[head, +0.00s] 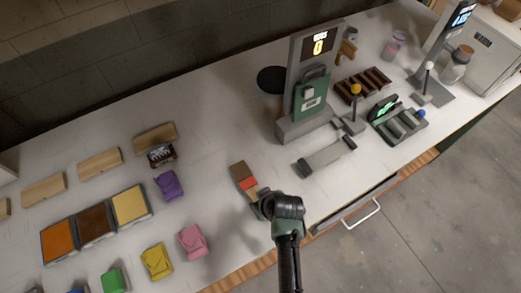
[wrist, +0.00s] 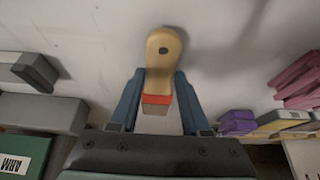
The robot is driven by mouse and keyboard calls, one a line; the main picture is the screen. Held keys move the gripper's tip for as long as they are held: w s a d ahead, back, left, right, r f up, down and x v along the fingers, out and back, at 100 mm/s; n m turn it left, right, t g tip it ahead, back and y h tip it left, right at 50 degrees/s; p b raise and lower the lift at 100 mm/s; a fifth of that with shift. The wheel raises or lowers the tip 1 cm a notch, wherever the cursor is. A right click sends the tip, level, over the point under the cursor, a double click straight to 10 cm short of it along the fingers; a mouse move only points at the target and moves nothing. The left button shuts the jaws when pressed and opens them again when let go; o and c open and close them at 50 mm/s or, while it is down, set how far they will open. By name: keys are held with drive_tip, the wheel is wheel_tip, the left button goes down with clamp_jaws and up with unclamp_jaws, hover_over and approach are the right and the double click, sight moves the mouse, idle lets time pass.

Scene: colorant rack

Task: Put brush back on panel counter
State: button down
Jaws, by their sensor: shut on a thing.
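The brush (head: 244,179) shows in the head view as a brown end and a red band just beyond my gripper (head: 264,203). In the wrist view the brush's tan handle (wrist: 164,48) has a dark hole, and its red band lies between the fingers. My gripper (wrist: 157,100) is shut on the brush, with a blue finger on each side. The white counter (head: 215,120) lies beneath. I cannot tell whether the brush touches it.
Left on the counter are a tray of coloured pads (head: 96,228), wooden blocks (head: 100,163), and purple (head: 169,185), pink (head: 193,240) and yellow (head: 156,261) items. Right stand a grey stand with a display (head: 302,75) and a grey bar (head: 326,157). Bare counter surrounds the brush.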

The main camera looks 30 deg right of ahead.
drive_tip(key=shift+f, duration=0.45)
drive_tip(key=shift+f, duration=0.1)
drive_tip(key=shift+c, duration=1.9)
unclamp_jaws()
drive_tip(key=v, duration=1.2)
drive_tip(key=shift+w, duration=0.1)
